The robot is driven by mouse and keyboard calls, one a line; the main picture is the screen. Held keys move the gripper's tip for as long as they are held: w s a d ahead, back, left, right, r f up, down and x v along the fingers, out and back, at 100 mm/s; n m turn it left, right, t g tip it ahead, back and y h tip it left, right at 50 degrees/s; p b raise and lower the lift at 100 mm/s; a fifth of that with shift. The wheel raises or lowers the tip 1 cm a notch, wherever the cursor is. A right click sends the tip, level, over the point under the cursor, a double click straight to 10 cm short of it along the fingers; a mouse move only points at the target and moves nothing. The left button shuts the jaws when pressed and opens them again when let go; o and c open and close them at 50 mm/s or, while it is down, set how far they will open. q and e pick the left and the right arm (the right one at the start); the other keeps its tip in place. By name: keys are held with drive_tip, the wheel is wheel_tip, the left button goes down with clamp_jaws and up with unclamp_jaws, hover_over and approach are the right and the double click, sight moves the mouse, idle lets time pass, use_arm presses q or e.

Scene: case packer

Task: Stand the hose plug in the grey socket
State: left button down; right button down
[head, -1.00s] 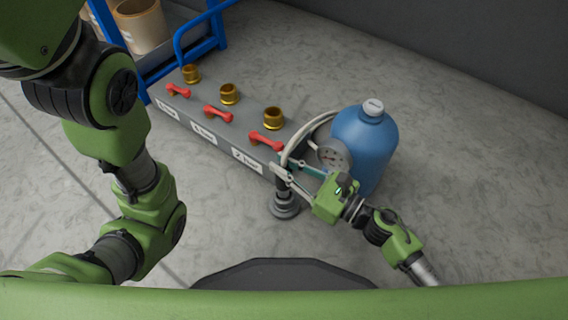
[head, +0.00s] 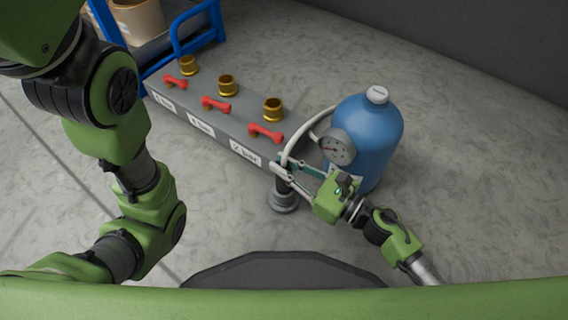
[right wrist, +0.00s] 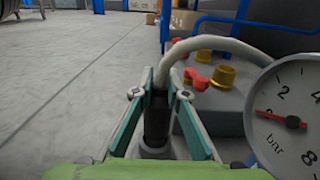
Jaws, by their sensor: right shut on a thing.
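The black hose plug (right wrist: 157,118) is upright between the teal-padded fingers of my right gripper (head: 286,168), which is shut on it. It also shows in the head view (head: 282,187). A white hose (head: 294,146) arches from its top towards the gauge on the blue tank. The grey socket (head: 284,203) stands on the floor directly below the plug, and its rim (right wrist: 157,150) shows in the right wrist view. The plug's lower end meets the socket in the picture; I cannot tell how deep it sits. My left gripper is out of view.
A blue tank (head: 367,140) with a round gauge (head: 338,147) stands right of the socket. A grey manifold (head: 211,131) with red handles and brass fittings lies behind it. A blue rack (head: 200,40) stands at the back left. The floor left of the socket is clear.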

drive_tip(key=shift+f+b, duration=0.35)
drive_tip(key=shift+b, duration=0.1)
idle(0.3)
drive_tip(key=c, duration=1.9)
unclamp_jaws()
drive_tip(key=shift+d, duration=0.1)
drive_tip(key=v, duration=1.2)
